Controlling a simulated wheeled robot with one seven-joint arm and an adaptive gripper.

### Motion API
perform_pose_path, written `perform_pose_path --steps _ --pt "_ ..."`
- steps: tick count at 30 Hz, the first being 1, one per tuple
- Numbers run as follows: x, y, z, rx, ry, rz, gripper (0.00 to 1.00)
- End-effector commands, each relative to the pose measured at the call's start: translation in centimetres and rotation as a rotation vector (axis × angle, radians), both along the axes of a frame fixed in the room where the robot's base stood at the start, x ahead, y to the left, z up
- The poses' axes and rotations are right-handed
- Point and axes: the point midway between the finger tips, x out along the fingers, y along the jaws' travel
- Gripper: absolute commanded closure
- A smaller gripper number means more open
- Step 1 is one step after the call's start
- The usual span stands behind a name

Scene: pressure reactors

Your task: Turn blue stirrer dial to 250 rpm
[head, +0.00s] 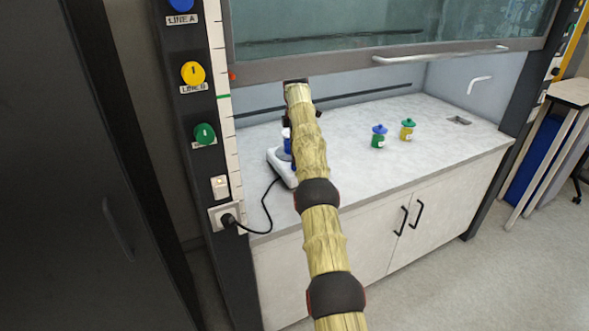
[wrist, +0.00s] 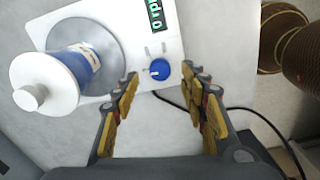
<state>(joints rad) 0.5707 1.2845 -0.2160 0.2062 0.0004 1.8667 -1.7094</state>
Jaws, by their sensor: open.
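In the wrist view the blue stirrer dial (wrist: 160,69) sits on the white stirrer's front panel, with a light pointer mark on its face. The green display (wrist: 155,14) beyond it is partly cut off; it seems to read 0 rpm. My gripper (wrist: 165,80) is open, with its yellow-padded fingers on either side of the dial. I cannot tell whether they touch it. A blue vessel with a white cap (wrist: 62,75) stands on the stirrer's round grey plate (wrist: 112,35). In the head view the white stirrer (head: 276,160) is mostly hidden behind my arm.
The stirrer stands on the fume hood worktop (head: 350,165) under a raised glass sash (head: 400,30). A blue-capped bottle (head: 378,137) and a green-capped bottle (head: 407,130) stand to the right. A black cable (head: 268,208) runs from the stirrer to a wall socket. The worktop's middle is clear.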

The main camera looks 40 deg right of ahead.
Motion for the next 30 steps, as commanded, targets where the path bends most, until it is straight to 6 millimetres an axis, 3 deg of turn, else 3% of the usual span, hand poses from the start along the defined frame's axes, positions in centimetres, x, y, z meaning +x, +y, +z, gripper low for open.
perform_pose_path --steps 1,9,22,30 --pt "0.1 0.0 -1.2 0.0 -0.001 0.0 0.56" --pt "0.0 0.0 -3.4 0.0 -0.001 0.0 0.56" --pt "0.0 0.1 -3.8 0.0 -0.001 0.0 0.56" --pt "0.0 0.0 -3.9 0.0 -0.001 0.0 0.71"
